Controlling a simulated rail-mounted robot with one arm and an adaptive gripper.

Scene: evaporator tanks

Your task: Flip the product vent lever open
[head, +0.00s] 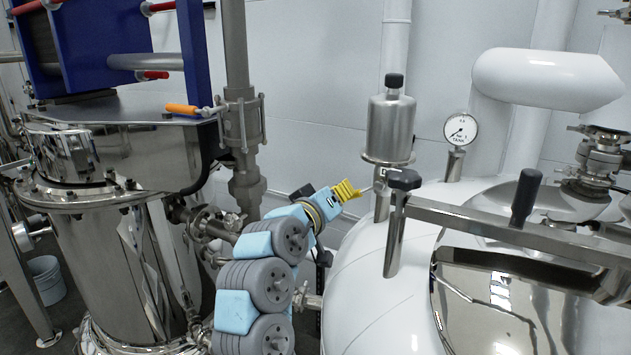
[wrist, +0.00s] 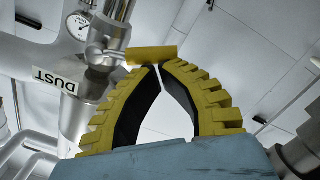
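My gripper (head: 347,190) has yellow ribbed fingers and is beside the steel vent fitting on the white tank. In the wrist view my gripper (wrist: 159,69) has its fingertips together, with an empty gap between the bowed inner pads. A yellow lever handle (wrist: 150,54) lies crosswise at the fingertips, joined to a steel valve (wrist: 108,50); I cannot tell whether the tips touch it. In the head view the handle does not stand out from the yellow fingers. A thin stem runs from them to the valve (head: 382,182) below the steel canister (head: 391,128).
The white tank (head: 370,270) carries a pressure gauge (head: 461,130) and a steel bar (head: 480,222) with black knobs. A polished steel vessel (head: 135,265) stands at left, with an orange-handled valve (head: 182,110) above.

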